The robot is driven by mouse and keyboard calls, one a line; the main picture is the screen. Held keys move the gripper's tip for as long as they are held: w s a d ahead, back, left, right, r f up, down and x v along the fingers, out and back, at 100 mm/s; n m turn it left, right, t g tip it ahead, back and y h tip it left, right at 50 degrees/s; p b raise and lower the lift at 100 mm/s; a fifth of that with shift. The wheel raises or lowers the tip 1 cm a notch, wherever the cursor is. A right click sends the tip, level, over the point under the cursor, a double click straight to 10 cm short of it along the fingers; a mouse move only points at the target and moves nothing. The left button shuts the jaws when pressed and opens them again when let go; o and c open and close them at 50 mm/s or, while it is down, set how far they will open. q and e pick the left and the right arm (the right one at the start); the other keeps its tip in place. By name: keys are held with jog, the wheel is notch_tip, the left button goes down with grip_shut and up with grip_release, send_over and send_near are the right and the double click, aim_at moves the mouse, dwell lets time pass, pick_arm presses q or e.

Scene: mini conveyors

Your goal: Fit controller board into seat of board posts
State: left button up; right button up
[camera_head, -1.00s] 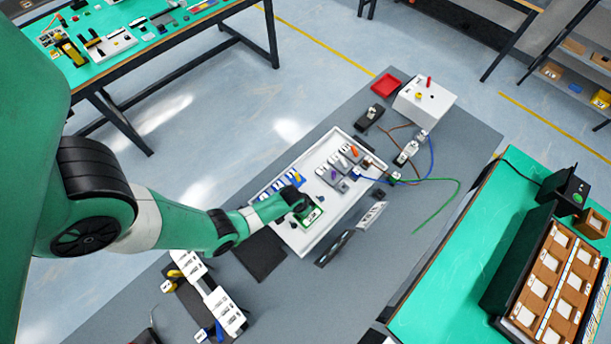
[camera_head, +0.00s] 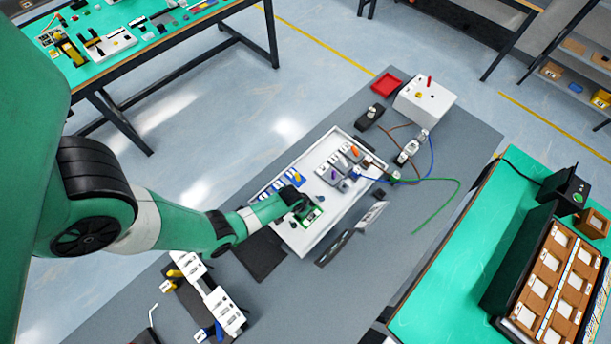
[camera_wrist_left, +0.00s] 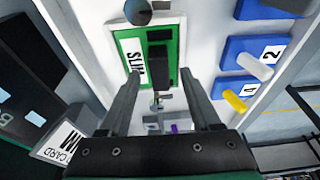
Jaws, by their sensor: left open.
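The controller board looks to be the green board (camera_head: 313,216) with a white label and black parts, at the near end of the white tray (camera_head: 325,235). It also shows in the left wrist view (camera_wrist_left: 173,45), lying flat on a pale surface. My left gripper (camera_head: 301,206) is over this board. In the left wrist view my left gripper (camera_wrist_left: 160,82) is open, with its fingers apart on either side of the board's near part and black block. I cannot tell whether the fingers touch it. The posts under the board are hidden. My right gripper is not in view.
Blue blocks (camera_wrist_left: 250,56) with number labels stand beside the board. Grey blocks with coloured pegs (camera_head: 336,170) fill the tray farther along. A white box (camera_head: 425,101), a red tray (camera_head: 386,84) and loose wires (camera_head: 436,181) lie beyond.

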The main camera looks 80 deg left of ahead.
aim_at(300, 217)
pick_arm(q)
jog(key=p+v, duration=0.9)
jog(key=v, duration=0.1)
jog(key=shift+r, duration=0.3)
jog(key=shift+s, duration=0.1)
